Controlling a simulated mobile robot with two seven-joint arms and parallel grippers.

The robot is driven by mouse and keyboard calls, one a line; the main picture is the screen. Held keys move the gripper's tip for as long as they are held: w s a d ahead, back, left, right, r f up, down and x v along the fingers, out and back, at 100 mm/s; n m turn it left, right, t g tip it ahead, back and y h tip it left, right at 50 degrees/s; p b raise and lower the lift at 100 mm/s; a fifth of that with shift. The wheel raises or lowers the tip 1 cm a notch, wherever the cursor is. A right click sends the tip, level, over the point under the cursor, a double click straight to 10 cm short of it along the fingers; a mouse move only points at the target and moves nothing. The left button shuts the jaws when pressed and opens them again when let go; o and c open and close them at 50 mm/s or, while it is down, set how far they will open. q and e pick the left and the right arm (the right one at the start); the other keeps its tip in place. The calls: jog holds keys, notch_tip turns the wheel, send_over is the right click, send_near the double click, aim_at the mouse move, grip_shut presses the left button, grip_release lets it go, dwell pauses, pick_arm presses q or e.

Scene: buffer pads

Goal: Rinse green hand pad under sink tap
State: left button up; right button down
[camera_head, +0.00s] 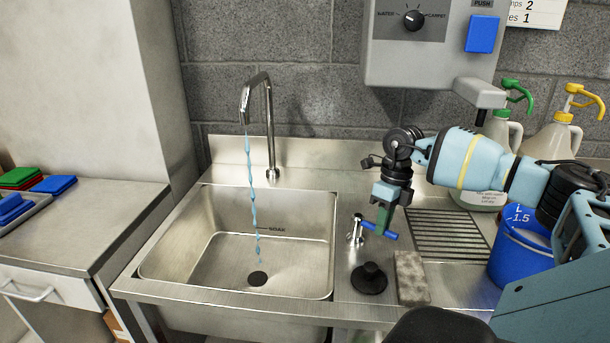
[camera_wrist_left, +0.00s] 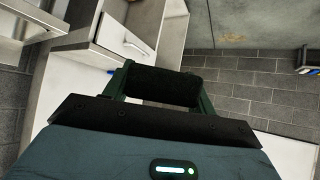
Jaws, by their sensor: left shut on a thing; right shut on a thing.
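The tap (camera_head: 258,110) stands behind the steel sink (camera_head: 205,235), and a thin stream of water (camera_head: 252,200) falls from its spout toward the drain. My right gripper (camera_head: 383,222) points down right of the basin, shut on the blue lever (camera_head: 379,231) beside a small chrome valve (camera_head: 357,228). My left gripper (camera_wrist_left: 163,90) is not in the head view. In the left wrist view it is shut on a dark green pad (camera_wrist_left: 165,86), which shows as a dark block between the fingers. The pad is away from the water stream as far as I can see.
A black plug (camera_head: 369,278) and a grey sponge-like block (camera_head: 411,278) lie right of the basin. A blue bucket (camera_head: 521,250) stands further right, with pump jugs (camera_head: 555,135) behind. Red, green and blue pads (camera_head: 20,177) lie on the left counter (camera_head: 95,225). The basin is empty.

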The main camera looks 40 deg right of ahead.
jog(key=c, duration=1.4)
grip_release()
jog(key=shift+r, duration=0.1)
jog(key=shift+d+r, duration=0.1)
jog(key=shift+r, duration=0.2)
pick_arm(q)
jog(key=shift+r, duration=0.45)
pick_arm(e)
jog(key=r, duration=0.3)
jog(key=d+r, duration=0.1)
jog(key=r, duration=0.3)
jog(key=d+r, duration=0.1)
jog(key=r, duration=0.3)
jog(key=shift+w+d, duration=0.1)
